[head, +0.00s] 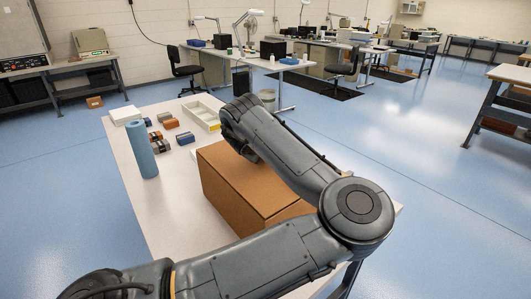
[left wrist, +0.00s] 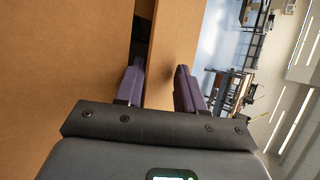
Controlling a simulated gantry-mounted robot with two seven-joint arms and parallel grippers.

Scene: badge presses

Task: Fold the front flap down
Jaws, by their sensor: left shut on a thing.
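The brown cardboard box (head: 231,193) stands on the white table (head: 165,215). My left arm reaches across it in the head view and hides much of its top and the left gripper. In the left wrist view my left gripper (left wrist: 160,68) has its two purple fingers on either side of a cardboard flap (left wrist: 176,38) and is shut on it. A broad cardboard face (left wrist: 65,60) fills the left of that view, with a dark gap between it and the flap. Which flap is held I cannot tell. My right gripper is not in view.
A blue roll (head: 141,150) stands upright left of the box. Several small coloured boxes (head: 170,124), a white box (head: 125,114) and a cream tray (head: 203,113) lie at the table's far end. The table's front left is clear.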

